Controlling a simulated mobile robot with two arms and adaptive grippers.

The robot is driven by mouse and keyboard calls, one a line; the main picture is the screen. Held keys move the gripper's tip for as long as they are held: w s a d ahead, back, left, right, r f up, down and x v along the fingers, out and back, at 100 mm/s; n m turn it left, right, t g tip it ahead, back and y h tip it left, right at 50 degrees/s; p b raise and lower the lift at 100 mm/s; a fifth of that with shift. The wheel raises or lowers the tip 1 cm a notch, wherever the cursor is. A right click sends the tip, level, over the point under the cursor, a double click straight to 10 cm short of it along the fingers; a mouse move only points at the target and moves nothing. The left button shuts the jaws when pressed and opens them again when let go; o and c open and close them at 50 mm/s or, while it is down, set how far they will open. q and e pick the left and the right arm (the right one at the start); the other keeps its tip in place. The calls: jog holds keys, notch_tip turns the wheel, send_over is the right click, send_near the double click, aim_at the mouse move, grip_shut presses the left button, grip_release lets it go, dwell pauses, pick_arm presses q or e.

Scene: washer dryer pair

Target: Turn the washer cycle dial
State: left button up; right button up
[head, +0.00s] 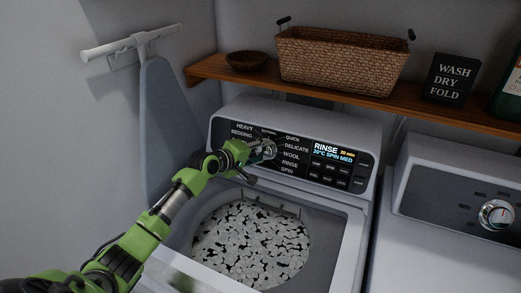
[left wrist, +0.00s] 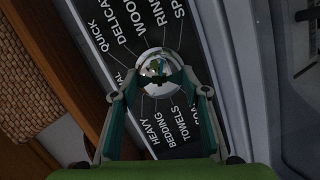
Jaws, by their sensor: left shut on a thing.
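The washer (head: 335,214) stands in the middle of the head view, with a dark control panel at its back. Its round chrome cycle dial (head: 268,149) sits among printed cycle names. In the left wrist view the dial (left wrist: 160,66) is between my fingertips. My left gripper (head: 258,151) is shut on the dial, and it partly hides the labels to the left. The washer display (head: 334,153) reads RINSE, 20°C, SPIN MED. My right gripper is not in view.
A dryer (head: 430,250) with its own knob (head: 496,215) stands to the right. A wooden shelf (head: 355,98) above holds a wicker basket (head: 340,62), a bowl (head: 247,61) and a dark sign (head: 452,78).

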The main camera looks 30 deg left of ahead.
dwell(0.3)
pick_arm(q)
jog(key=o, duration=1.1)
jog(key=shift+s, duration=0.1)
jog(key=v, duration=1.1)
jog(key=shift+s+a+r, duration=0.1)
jog(key=shift+s+r, duration=0.05)
jog(key=shift+s, duration=0.25)
